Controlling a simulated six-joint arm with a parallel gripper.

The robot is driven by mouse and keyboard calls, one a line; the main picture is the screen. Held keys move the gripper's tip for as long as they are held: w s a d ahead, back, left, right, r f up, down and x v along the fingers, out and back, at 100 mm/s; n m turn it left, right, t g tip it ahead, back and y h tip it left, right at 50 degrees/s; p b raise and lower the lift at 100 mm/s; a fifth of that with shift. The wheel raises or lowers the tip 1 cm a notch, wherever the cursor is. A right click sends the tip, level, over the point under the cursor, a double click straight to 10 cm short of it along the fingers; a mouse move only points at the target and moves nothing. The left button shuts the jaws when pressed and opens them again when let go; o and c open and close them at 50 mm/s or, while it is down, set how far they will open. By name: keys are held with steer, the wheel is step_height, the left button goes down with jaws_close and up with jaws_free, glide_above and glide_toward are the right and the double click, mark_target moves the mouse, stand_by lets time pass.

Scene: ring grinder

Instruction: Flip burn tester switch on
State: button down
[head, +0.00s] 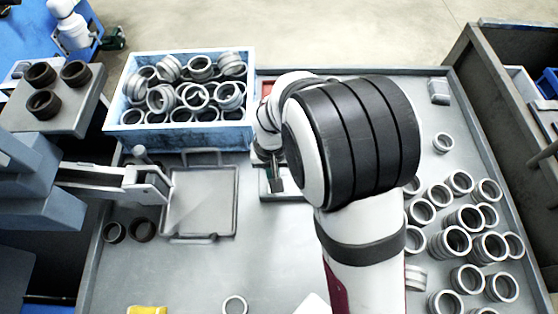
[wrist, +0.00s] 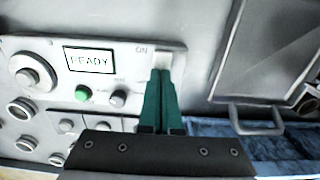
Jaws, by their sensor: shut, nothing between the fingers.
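The burn tester's pale panel (wrist: 45,85) fills the left of the wrist view. Its screen (wrist: 89,61) reads READY, and an ON label stands to the right of the screen. A pale switch area (wrist: 165,59) lies beside that label. My gripper (wrist: 161,73) has its two green fingers together and empty, with the tips over or just below this area. The fingers hide part of it, so I cannot tell the switch's position or whether they touch it. In the head view, my gripper (head: 275,181) is low beside my arm, which hides most of the tester.
A blue crate of rings (head: 126,131) stands behind a grey tray (head: 232,208). Several loose rings (head: 460,220) lie at the right of the table. On the panel are a green button (wrist: 82,93) and a large knob (wrist: 31,75).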

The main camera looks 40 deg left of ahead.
steer(key=shift+f, duration=0.25)
stand_by(0.3)
steer(key=shift+s+d+r, duration=0.2)
steer(key=shift+s+d, duration=0.3)
steer(key=shift+s, duration=0.05)
step_height(320, 180, up, 14)
steer(key=s+d, duration=0.1)
steer(key=shift+s+d, duration=0.2)
stand_by(0.4)
